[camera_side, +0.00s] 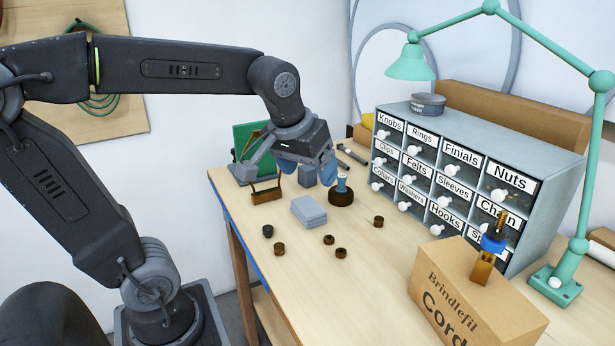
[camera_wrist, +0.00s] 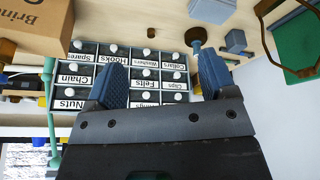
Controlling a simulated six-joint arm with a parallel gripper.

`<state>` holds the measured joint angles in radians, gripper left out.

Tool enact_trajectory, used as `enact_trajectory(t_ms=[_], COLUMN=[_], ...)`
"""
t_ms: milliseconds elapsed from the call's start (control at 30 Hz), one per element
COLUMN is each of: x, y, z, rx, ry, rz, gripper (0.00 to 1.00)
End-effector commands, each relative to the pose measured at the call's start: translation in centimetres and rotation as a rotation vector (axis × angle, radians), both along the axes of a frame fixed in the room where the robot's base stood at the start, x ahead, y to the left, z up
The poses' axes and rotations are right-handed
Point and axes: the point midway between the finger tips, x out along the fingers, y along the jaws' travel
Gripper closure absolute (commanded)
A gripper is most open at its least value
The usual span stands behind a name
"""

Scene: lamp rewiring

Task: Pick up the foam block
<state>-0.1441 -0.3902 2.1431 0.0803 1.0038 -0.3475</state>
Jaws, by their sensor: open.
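A flat, light grey-blue block (camera_side: 309,210), which looks like the foam block, lies on the bench top in front of the round dark base. What seems to be the same block (camera_wrist: 215,8) is cut by the top edge of the wrist view. My gripper (camera_side: 307,166) is open with nothing between its blue fingers. It hangs above the bench, behind and above the block and apart from it. In the wrist view my gripper (camera_wrist: 160,70) has its fingers spread in front of the drawers.
A darker grey cube (camera_side: 307,176) and the round base (camera_side: 341,197) stand behind the block. Several small brown parts lie around it. A drawer cabinet (camera_side: 545,190), cardboard box (camera_side: 440,290) and green lamp (camera_side: 548,283) fill the right. A green board (camera_side: 246,140) stands at the back left.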

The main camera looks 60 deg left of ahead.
Motion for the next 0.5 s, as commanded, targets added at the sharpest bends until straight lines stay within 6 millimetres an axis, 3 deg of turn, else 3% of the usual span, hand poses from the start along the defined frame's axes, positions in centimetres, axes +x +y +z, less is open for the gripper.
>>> enact_trajectory(t_ms=[100,267,500], x=[4.4,9.5,14.9], y=[3.8,9.6,19.4], z=[0.5,0.0,-3.4], rx=[-0.025,-0.051,-0.063], ry=[0.041,0.074,0.099], rz=[0.224,0.528,0.972], gripper=[0.22,0.22,0.22])
